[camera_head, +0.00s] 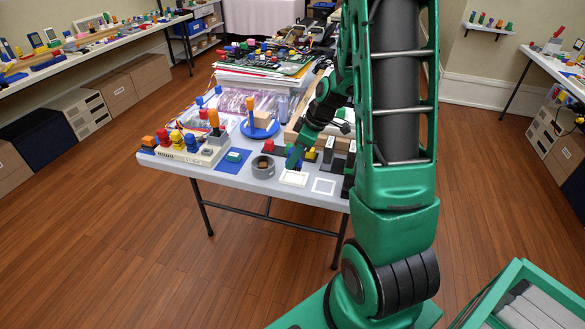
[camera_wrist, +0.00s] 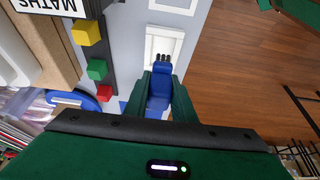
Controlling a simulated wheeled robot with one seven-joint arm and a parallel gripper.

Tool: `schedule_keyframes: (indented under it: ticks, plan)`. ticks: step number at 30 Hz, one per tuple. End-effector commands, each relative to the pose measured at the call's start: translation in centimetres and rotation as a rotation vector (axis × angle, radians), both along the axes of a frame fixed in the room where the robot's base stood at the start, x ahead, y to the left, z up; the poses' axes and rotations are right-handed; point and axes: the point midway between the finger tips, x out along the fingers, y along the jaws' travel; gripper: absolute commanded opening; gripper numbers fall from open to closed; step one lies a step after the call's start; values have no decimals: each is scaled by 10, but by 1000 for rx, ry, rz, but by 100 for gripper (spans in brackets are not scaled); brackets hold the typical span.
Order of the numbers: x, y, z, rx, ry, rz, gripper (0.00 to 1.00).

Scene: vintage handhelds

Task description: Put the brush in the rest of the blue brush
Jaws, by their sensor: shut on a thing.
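A blue brush-like piece with dark tips (camera_wrist: 160,88) sits between the two green fingers of my gripper (camera_wrist: 161,100) in the wrist view. The fingers are shut on it, and its dark tips point away from the wrist. In the head view my gripper (camera_head: 296,158) is over the front of the table, just behind a white square frame (camera_head: 293,178). That frame also shows beyond the brush in the wrist view (camera_wrist: 165,32). A second white frame (camera_head: 324,186) lies to its right. I cannot tell which item is the blue brush's rest.
A grey round pot (camera_head: 263,167) and a blue mat (camera_head: 222,167) lie left of the gripper. A blue disc stand (camera_head: 259,130) is behind. Yellow (camera_wrist: 86,32), green (camera_wrist: 97,69) and red (camera_wrist: 104,91) blocks line a dark strip beside the gripper.

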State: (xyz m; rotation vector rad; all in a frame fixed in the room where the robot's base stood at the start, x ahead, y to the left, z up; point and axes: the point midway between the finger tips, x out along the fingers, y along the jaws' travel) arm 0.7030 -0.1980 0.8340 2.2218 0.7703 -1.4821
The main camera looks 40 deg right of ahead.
Motion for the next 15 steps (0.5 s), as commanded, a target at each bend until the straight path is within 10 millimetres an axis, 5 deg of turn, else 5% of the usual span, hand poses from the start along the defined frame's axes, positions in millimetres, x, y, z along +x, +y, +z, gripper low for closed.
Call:
schedule_keyframes:
  ticks: [15]
  plan:
    - [2, -1, -42, 1, 2, -1, 0]
